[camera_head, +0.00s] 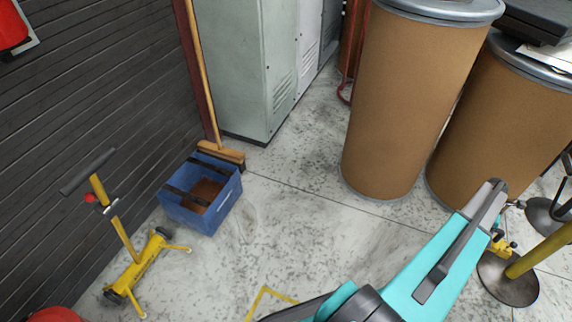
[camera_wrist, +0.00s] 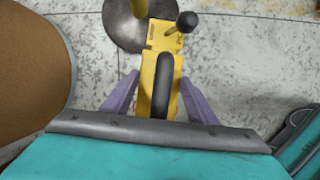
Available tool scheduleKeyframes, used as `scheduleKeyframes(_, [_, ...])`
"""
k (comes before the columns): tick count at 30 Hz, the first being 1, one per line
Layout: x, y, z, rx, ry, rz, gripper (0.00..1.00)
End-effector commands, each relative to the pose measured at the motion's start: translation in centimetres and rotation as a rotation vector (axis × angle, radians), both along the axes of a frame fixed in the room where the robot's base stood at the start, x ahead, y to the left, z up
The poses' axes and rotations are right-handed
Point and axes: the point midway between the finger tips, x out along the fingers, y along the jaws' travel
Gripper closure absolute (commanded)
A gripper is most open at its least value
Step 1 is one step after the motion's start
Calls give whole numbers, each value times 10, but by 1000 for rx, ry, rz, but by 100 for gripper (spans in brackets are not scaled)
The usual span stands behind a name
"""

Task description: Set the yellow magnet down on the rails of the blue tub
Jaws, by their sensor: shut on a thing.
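The yellow magnet (camera_wrist: 162,68), with a black handle along its top and a black knob on a lever, sits between the purple fingers of my gripper (camera_wrist: 158,95) in the wrist view. My gripper is shut on it. In the head view only a small part of the magnet (camera_head: 500,247) shows at the right, mostly hidden by my arm. The blue tub (camera_head: 185,213) stands on the floor at left centre, far from my gripper. Two dark rails (camera_head: 186,196) cross its top, and its inside looks brown.
A yellow wheeled device (camera_head: 128,268) with a T-handle stands left of the tub. A broom (camera_head: 220,152) leans behind it, near grey cabinets (camera_head: 233,70). Large brown drums (camera_head: 400,110) stand at the right, near a post base (camera_head: 508,285). The middle floor is clear.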

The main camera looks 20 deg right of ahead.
Motion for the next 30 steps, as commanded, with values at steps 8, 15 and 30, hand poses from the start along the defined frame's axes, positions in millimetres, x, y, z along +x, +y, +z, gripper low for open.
scheduleKeyframes(8, [24, 7, 22, -3, -2, 7, 100])
scheduleKeyframes(15, [67, 24, 56, -1, -6, 19, 100])
scheduleKeyframes(30, [185, 89, 152, 1, -15, 55, 100])
